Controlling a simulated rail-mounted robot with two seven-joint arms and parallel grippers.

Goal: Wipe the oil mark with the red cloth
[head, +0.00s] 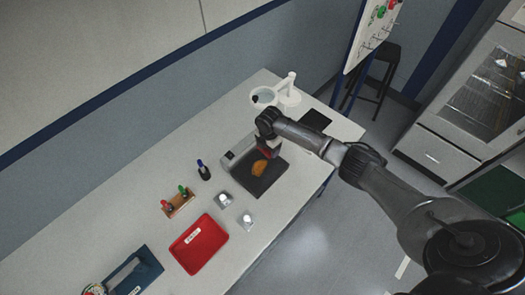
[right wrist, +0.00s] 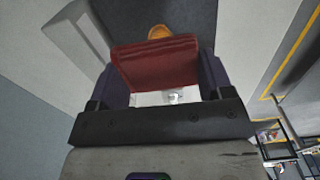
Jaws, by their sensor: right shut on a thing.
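The red cloth (right wrist: 155,64) is held between the two fingers of my right gripper (head: 266,146). In the head view a small part of the cloth (head: 270,153) shows below the gripper, above the dark plate (head: 266,184). The orange-brown oil mark (head: 259,169) lies on the plate just in front of the cloth. In the right wrist view the mark (right wrist: 159,32) shows past the cloth's edge, partly hidden by it. I cannot tell whether the cloth touches the plate. My left gripper is not in view.
A grey block (head: 229,157) borders the plate on the left. A white stand (head: 290,93) is behind my gripper. Two small metal parts (head: 224,199), a dark bottle (head: 203,171), a wooden holder (head: 179,205) and a red tray (head: 199,245) are toward the front left.

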